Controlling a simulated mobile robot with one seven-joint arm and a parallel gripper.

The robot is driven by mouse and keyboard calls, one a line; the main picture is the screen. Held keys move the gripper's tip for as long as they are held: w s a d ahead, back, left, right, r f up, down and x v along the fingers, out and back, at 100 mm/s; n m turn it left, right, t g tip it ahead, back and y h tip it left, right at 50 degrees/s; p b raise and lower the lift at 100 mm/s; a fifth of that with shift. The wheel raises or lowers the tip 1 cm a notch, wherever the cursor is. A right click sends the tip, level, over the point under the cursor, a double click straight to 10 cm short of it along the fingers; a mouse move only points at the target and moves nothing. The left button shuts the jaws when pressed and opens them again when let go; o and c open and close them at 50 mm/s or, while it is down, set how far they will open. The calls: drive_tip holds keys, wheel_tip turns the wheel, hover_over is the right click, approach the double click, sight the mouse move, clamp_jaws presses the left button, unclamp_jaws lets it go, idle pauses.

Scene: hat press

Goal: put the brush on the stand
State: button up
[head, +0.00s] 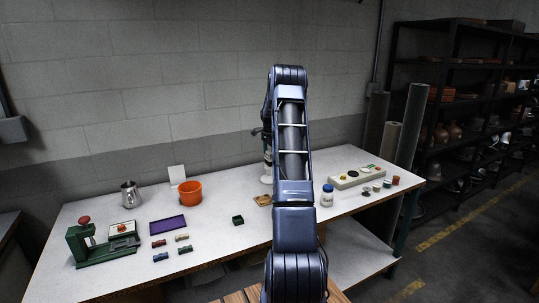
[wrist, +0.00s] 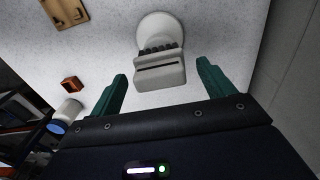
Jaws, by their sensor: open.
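My gripper (wrist: 160,82) is open, with its two green fingers apart in the wrist view. Ahead of the fingertips and roughly between them is a pale object (wrist: 160,72) with a dark slot and a row of dark bumps or bristles. It is over a round white base (wrist: 160,26); I cannot tell which part is the brush or the stand. The white base also shows low beside my arm in the head view (head: 266,180). A flat wooden piece (wrist: 65,12) lies nearby, also in the head view (head: 262,200). My arm hides part of this area in the head view.
A white bottle with a blue lid (head: 327,195) and a long pale block (head: 355,176) are on the right of the table. A small orange-brown block (wrist: 72,84) lies near the bottle. An orange bucket (head: 188,191), purple tray (head: 168,224) and green press (head: 88,245) are left.

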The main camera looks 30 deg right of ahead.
sight(269, 152)
wheel_tip(269, 152, up, 12)
drive_tip(key=f, duration=0.1)
drive_tip(key=s+a+r+n+t, duration=0.1)
drive_tip(key=s+a+r+n, duration=0.4)
drive_tip(key=s+a+r, duration=0.55)
drive_tip(key=s+a+r+n+t, duration=0.1)
drive_tip(key=s+a+r+n, duration=0.3)
drive_tip(key=s+a+r, duration=0.55)
drive_tip(key=s+a+f+n+t, duration=0.1)
drive_tip(key=s+a+f+n, duration=0.2)
drive_tip(key=s, duration=0.8)
drive_tip(key=s+a+f+n, duration=0.3)
drive_tip(key=s+a, duration=0.1)
drive_tip(key=s, duration=0.6)
drive_tip(key=s+a+f+n+t, duration=0.1)
drive_tip(key=s+a+f+n, duration=0.2)
drive_tip(key=s, duration=0.8)
drive_tip(key=shift+s+a+f+t, duration=0.3)
drive_tip(key=shift+a+f, duration=0.25)
drive_tip(key=shift+a, duration=0.3)
